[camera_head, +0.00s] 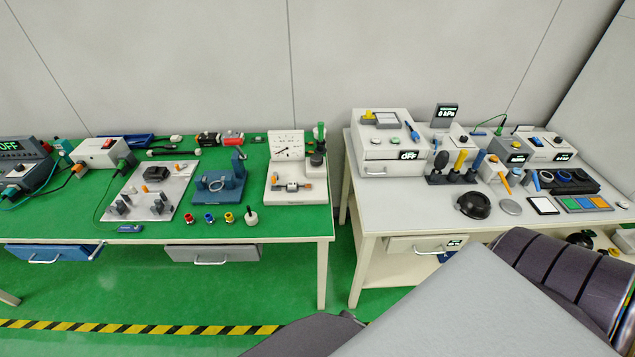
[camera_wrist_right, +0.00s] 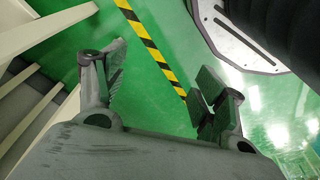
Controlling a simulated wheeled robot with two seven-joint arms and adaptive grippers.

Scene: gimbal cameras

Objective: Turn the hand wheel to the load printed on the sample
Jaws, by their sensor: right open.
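A white tester with a dial (camera_head: 287,147) stands at the right end of the green table. The dial reading is too small to read. My right gripper (camera_wrist_right: 157,92) is open and empty over the green floor in the right wrist view, away from the tester. My left gripper is not in view.
The green table (camera_head: 290,226) also holds a blue fixture (camera_head: 219,184), a grey plate (camera_head: 150,190) and small coloured parts. A gap separates it from the white table (camera_head: 385,215), crowded with instruments. My own arm covers the lower right. Striped tape (camera_wrist_right: 145,38) crosses the open floor.

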